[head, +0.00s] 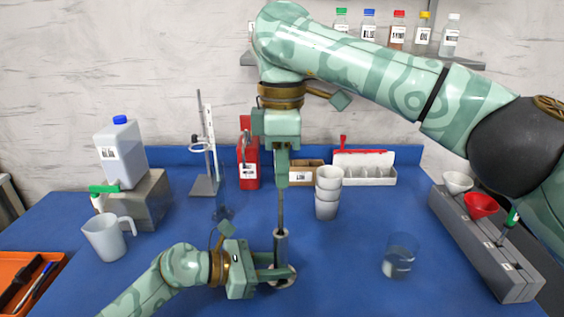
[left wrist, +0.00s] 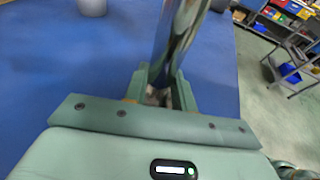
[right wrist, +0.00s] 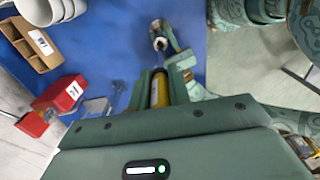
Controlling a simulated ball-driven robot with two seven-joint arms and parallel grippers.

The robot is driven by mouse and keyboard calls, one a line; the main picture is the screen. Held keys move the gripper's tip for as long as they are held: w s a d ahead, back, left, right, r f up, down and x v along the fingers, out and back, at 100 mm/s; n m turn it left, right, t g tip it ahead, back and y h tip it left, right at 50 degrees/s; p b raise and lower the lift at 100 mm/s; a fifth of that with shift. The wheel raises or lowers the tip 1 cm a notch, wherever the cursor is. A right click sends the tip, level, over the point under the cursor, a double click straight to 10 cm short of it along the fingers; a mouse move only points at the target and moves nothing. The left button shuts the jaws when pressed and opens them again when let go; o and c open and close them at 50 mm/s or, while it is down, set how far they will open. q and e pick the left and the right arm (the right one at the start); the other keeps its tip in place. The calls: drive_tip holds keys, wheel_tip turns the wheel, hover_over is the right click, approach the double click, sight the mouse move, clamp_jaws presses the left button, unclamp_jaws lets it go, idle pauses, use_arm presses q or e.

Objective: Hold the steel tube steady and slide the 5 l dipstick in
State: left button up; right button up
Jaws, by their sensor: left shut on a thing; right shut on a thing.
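The steel tube (head: 281,247) stands upright on a round foot at the front middle of the blue table. My left gripper (head: 277,268) is shut on its lower part; the left wrist view shows the shiny tube (left wrist: 180,40) between the fingers. My right gripper (head: 282,170) is directly above, shut on the dipstick (head: 281,210). The dark rod hangs upright, its lower end at the tube's mouth; I cannot tell whether it is inside. The right wrist view shows its yellow handle (right wrist: 160,90) between the fingers and the tube's open mouth (right wrist: 159,42) beyond.
White cups (head: 327,195) stand behind right of the tube and a glass beaker (head: 399,258) to its right. A retort stand (head: 203,185) and red can (head: 248,165) are behind left. A jug (head: 104,237) is at left; a grey rack (head: 480,245) at right.

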sight(282, 229)
drive_tip(key=shift+f, duration=5.65)
drive_tip(key=o, duration=0.9)
wheel_tip(282, 229, up, 12)
use_arm(q)
drive_tip(key=o, duration=0.8)
drive_tip(key=shift+o, duration=0.2)
